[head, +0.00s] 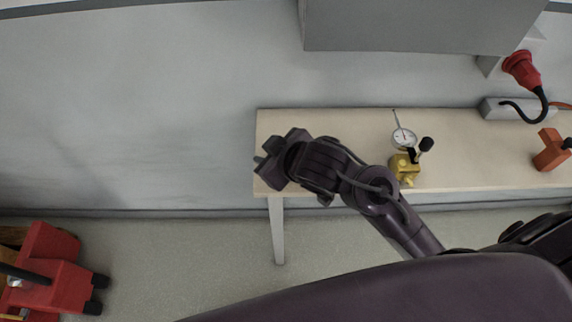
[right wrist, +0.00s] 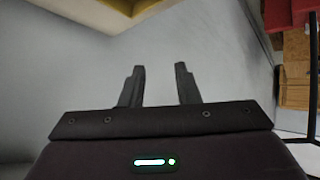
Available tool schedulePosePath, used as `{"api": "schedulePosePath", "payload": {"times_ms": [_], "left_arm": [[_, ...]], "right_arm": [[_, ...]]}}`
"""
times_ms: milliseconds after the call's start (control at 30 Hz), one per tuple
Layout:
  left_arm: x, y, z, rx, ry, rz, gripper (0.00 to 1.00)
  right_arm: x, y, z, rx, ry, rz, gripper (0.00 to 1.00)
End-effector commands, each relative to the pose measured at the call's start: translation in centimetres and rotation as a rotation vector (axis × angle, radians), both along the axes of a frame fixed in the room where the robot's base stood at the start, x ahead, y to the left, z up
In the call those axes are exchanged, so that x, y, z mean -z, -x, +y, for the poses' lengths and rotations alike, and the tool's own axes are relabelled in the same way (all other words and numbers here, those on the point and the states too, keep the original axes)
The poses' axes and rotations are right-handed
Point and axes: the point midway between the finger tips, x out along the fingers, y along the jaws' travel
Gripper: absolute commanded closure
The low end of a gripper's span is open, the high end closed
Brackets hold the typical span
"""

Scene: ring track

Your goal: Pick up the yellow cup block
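A yellow block (head: 404,168) stands on the bench near its front edge, with a dial gauge (head: 403,138) and a black knob close against it. I cannot make out a cup shape on it. My right gripper (head: 271,157) is at the left end of the bench, well to the left of the yellow block. In the right wrist view its two fingers (right wrist: 160,88) are apart with nothing between them. The yellow block cannot be made out in that view. My left gripper is not in view.
The pale bench (head: 320,122) stands along a grey wall. An orange block (head: 551,150) and a red plug with a black cable (head: 522,70) are at the right. A grey box (head: 400,25) hangs above. Red equipment (head: 50,262) stands on the floor at left.

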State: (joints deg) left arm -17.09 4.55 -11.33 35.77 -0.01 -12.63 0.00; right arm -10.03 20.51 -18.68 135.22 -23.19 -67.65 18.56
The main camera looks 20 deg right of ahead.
Motion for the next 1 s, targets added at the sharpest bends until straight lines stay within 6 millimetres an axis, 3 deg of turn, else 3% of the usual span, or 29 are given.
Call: {"api": "schedulePosePath", "payload": {"times_ms": [100, 200, 300, 367, 500, 700, 833, 1000], "left_arm": [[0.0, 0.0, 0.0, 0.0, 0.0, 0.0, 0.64], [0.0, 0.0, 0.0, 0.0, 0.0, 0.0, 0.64], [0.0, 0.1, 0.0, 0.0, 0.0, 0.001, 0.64], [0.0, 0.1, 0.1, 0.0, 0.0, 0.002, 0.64], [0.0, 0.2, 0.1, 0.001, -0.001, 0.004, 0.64], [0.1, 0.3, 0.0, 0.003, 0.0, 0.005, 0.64], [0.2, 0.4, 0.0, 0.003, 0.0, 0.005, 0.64], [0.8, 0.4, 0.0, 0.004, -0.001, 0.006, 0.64]], "right_arm": [[-2.0, -1.5, 3.7, -0.191, 0.008, -0.122, 0.71], [-2.5, -1.7, 6.3, -0.392, 0.026, -0.173, 0.71], [-1.4, -1.1, 6.7, -0.582, 0.068, -0.133, 0.71], [-0.4, -0.7, 5.7, -0.665, 0.101, -0.067, 0.71], [1.2, 0.0, 0.7, -0.742, 0.173, 0.141, 0.71], [1.3, 1.0, -5.7, -0.7, 0.219, 0.379, 0.71], [1.7, 1.4, -7.0, -0.679, 0.22, 0.438, 0.71], [3.5, 1.3, -6.4, -0.68, 0.218, 0.445, 0.71]]}}
